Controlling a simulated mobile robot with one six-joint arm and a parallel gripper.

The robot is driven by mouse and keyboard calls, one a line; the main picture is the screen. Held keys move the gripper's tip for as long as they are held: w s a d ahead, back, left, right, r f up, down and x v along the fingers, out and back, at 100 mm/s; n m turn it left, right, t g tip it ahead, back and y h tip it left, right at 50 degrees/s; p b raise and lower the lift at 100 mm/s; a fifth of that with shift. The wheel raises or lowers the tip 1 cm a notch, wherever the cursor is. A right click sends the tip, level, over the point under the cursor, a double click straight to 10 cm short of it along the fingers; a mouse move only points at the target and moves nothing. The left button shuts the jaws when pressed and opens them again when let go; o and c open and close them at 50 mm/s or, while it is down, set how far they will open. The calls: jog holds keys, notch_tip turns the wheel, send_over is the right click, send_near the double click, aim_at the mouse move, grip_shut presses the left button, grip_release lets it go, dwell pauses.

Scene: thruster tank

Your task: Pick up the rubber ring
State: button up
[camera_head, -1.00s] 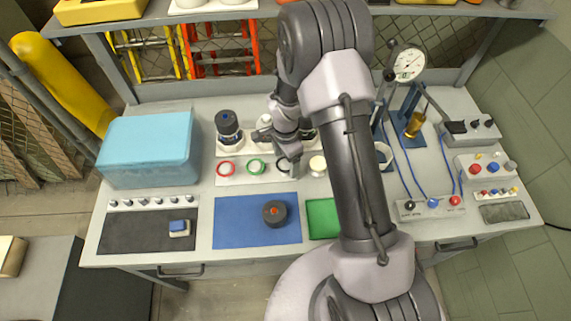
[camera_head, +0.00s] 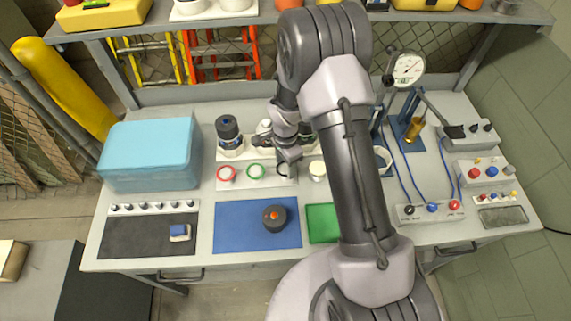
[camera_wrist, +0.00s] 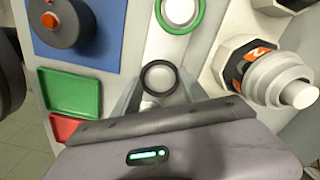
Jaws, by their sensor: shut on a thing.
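A black rubber ring (camera_wrist: 158,77) shows in the wrist view between the two fingers of my gripper (camera_wrist: 160,88), which is shut on it. A pale round surface shows through the ring; I cannot tell whether the ring still touches its holder. In the head view the ring (camera_head: 281,169) is partly hidden by my gripper (camera_head: 286,168), at the white strip on the bench. A green ring (camera_head: 256,171) and a red ring (camera_head: 226,173) lie on that strip to the left. The green ring also shows at the top of the wrist view (camera_wrist: 180,14).
Bottle-like parts with dark tops (camera_head: 229,134) stand behind the strip. A blue mat (camera_head: 235,225) with a dark round knob part (camera_head: 274,218) lies in front, beside a green tray (camera_head: 322,223). A blue box (camera_head: 150,155) stands left; a gauge stand (camera_head: 408,68) stands right.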

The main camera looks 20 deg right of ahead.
notch_tip(320, 180, up, 4)
jog(key=shift+r, duration=0.1)
jog(key=s+d, duration=0.5)
jog(key=s, duration=0.9)
jog(key=w+d+b, duration=0.1)
jog(key=w, duration=0.3)
jog(key=w+d+b, duration=0.1)
jog(key=w+d, duration=0.1)
jog(key=w, duration=0.2)
jog(key=w+d+r+b, duration=0.1)
jog(key=w+d, duration=0.1)
jog(key=w, duration=0.2)
jog(key=shift+d+r, duration=0.1)
jog(key=shift+d, duration=0.05)
jog(key=shift+f+b, duration=1.45)
jog(key=shift+f, duration=0.8)
jog(key=shift+f+b, duration=0.55)
jog(key=shift+f, duration=0.05)
jog(key=n, duration=0.4)
jog(key=shift+n, duration=0.3)
